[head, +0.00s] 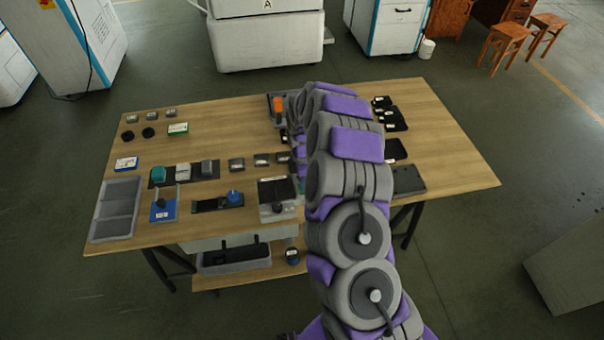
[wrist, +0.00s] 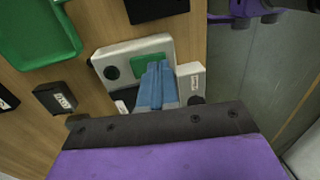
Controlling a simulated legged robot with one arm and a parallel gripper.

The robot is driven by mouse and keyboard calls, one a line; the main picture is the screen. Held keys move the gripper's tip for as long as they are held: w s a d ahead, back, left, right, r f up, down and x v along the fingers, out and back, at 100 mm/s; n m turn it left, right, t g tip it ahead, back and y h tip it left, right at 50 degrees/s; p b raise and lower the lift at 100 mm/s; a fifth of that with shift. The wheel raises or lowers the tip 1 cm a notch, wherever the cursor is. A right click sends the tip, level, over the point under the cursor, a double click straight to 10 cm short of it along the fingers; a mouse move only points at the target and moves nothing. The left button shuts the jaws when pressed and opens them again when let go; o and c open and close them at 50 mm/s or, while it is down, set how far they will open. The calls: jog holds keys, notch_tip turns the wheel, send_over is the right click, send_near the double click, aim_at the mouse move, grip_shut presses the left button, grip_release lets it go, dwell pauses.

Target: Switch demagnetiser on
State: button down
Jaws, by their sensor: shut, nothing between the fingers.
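A pale grey unit (wrist: 132,52) with a green panel and a round black knob lies on the table in the wrist view. A small pale block (wrist: 190,82) with a label sits at its right end. I cannot read a name, so I cannot tell surely that this is the demagnetiser. My gripper (wrist: 158,68) is shut and empty, its blue fingers over the unit's middle and hiding part of it. I cannot tell if they touch it. In the head view my arm hides the gripper and most of this area.
The wooden table (head: 440,150) also holds a grey tray (head: 119,190), a blue-based device (head: 164,212) and a grey unit with a black top (head: 270,190). In the wrist view a green tray (wrist: 35,35) and a black box (wrist: 155,8) lie close by. The table's right part is bare.

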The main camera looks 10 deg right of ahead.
jog(key=shift+f, duration=0.45)
jog(key=shift+s+a, duration=0.1)
jog(key=shift+a, duration=0.15)
jog(key=shift+s+f, duration=0.15)
jog(key=shift+d, duration=0.1)
jog(key=shift+w, duration=0.25)
jog(key=shift+w+d, duration=0.1)
jog(key=shift+w, duration=0.6)
jog(key=shift+r, duration=0.2)
